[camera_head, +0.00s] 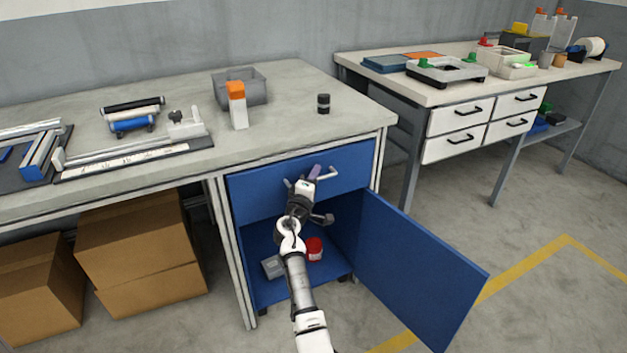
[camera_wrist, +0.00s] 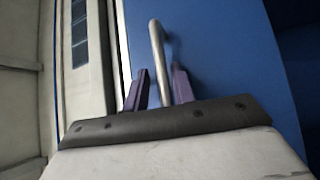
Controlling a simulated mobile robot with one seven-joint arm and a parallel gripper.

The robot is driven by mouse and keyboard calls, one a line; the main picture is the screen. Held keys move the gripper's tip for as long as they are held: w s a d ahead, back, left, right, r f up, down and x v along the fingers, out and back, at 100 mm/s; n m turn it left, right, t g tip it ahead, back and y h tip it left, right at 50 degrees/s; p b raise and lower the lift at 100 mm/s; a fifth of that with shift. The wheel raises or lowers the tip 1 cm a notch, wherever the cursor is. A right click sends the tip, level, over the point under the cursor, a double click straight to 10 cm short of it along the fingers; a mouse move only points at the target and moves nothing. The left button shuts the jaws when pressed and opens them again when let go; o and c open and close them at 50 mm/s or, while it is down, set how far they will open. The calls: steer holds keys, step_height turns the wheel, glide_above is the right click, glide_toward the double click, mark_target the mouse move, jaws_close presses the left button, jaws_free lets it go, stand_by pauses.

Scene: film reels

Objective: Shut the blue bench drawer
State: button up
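The blue bench drawer (camera_head: 262,190) is at the top of the cabinet under the left workbench. Its front looks nearly level with the bench frame; any small gap is hard to judge. My gripper (camera_head: 309,178) is at the drawer's metal handle (camera_head: 328,174). In the wrist view, the two purple fingers of my gripper (camera_wrist: 160,88) stand apart, with the handle (camera_wrist: 156,50) between them and space beside it. The blue drawer front (camera_wrist: 215,50) fills the area behind them. My arm hides part of the drawer front in the head view.
Below the drawer, a blue cabinet door (camera_head: 415,268) hangs open to the right. A red item (camera_head: 314,249) and a grey box (camera_head: 272,267) lie inside the cabinet. Cardboard boxes (camera_head: 135,235) stand at left. The floor at right is clear.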

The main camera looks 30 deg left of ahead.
steer(key=shift+s+a+f, duration=0.15)
steer(key=shift+s+f, duration=0.4)
steer(key=s+d, duration=0.1)
steer(key=s, duration=1.1)
steer(key=shift+s+d+f, duration=0.25)
steer(key=shift+d+f, duration=0.15)
steer(key=shift+f, duration=0.05)
